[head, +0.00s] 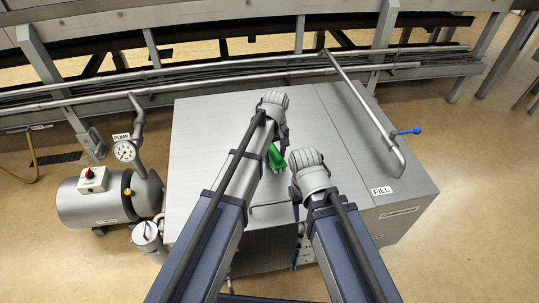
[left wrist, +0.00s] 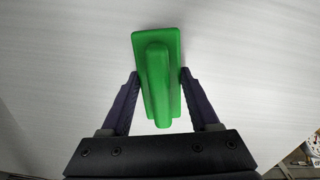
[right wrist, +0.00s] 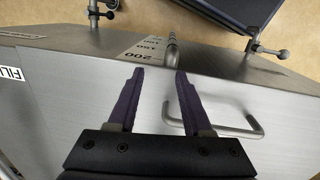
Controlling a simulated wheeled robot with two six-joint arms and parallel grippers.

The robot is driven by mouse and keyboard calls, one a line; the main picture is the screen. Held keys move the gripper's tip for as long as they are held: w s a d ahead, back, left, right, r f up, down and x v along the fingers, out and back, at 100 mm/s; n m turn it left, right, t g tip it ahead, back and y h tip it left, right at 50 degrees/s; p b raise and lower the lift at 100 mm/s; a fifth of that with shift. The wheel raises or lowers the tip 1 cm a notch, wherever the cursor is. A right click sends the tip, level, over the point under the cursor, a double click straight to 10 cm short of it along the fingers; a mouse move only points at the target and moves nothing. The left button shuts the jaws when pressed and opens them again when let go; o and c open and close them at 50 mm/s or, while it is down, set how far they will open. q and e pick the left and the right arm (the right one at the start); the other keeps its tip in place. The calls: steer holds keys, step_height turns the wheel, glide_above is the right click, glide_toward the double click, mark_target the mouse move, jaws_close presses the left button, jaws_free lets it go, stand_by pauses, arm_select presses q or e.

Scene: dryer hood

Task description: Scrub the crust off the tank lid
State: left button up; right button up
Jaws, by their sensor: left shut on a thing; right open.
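The tank lid (head: 215,135) is a broad, flat, brushed-grey metal top in the middle of the head view. It also fills the left wrist view (left wrist: 60,70). A green scrubber with a raised handle (left wrist: 155,75) sits between the fingers of my left gripper (left wrist: 158,78), which is shut on it. Part of the scrubber (head: 275,157) shows beside my left arm, over the lid. I cannot tell whether it touches the lid. My right gripper (right wrist: 157,75) is open and empty above the lid's near edge. No crust can be made out; my arms hide part of the lid.
A bar handle (right wrist: 240,130) is on the lid near its front edge. A fill pipe with a blue valve lever (head: 407,131) crosses the lid's right side. A pump (head: 95,203) with a gauge (head: 124,151) stands to the left. The lid's left part is clear.

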arm_select(q)
steer(key=shift+w+d+f, duration=0.1)
steer(key=shift+w+d, duration=0.1)
steer(key=shift+d, duration=0.6)
arm_select(e)
steer(key=shift+f, duration=0.1)
arm_select(q)
step_height(320, 180, up, 6)
steer(key=p, duration=0.6)
steer(key=shift+a, duration=0.1)
arm_select(e)
step_height(320, 180, up, 6)
arm_select(q)
steer(key=shift+r+p, duration=1.5)
arm_select(e)
steer(key=shift+r, duration=1.5)
